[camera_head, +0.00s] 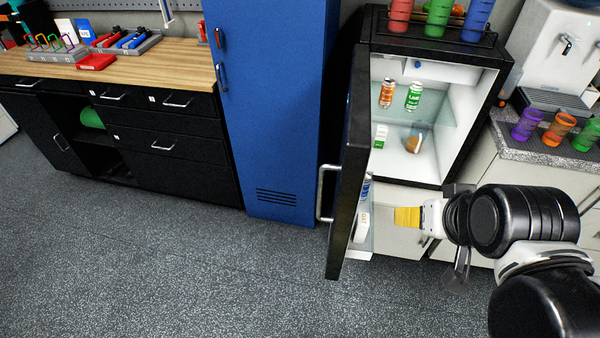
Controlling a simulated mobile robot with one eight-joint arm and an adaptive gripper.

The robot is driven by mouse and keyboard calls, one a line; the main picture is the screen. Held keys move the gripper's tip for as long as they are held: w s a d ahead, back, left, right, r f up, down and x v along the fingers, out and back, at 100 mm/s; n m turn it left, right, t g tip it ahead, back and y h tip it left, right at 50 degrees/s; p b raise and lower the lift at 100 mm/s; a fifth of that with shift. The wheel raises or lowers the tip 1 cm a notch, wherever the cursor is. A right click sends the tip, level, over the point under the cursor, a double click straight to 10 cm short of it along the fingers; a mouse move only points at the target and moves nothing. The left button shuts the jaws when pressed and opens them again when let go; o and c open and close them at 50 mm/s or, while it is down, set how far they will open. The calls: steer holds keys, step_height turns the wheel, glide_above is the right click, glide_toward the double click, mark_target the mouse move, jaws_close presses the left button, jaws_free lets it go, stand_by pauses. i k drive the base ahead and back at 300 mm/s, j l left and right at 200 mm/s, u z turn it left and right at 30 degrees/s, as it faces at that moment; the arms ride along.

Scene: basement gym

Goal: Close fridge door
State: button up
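The small black fridge (478,60) has a white interior with cans and other items on its shelves. Its black door (348,190) stands wide open, hinged on the left and swung out toward me. A metal handle (322,192) is on the door's left, outer side. Items stand in the racks on the door's inner side. My gripper (408,217) is at the right of the door, on its inner side, in front of the lower part of the fridge. Its yellow tip points left toward the door. I cannot tell whether it touches the door or how far its fingers are apart.
A blue locker (268,110) stands left of the fridge, close to the open door. A wooden-topped workbench (165,68) is farther left. A counter (540,165) with colored cups and a white dispenser is at the right. The grey floor (200,270) in front is clear.

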mark_target(355, 149)
steer(key=j+z, duration=0.25)
steer(key=j, duration=0.9)
steer(key=i, duration=0.15)
steer(key=j+z, duration=0.15)
steer(key=j, duration=1.35)
steer(key=i, duration=0.05)
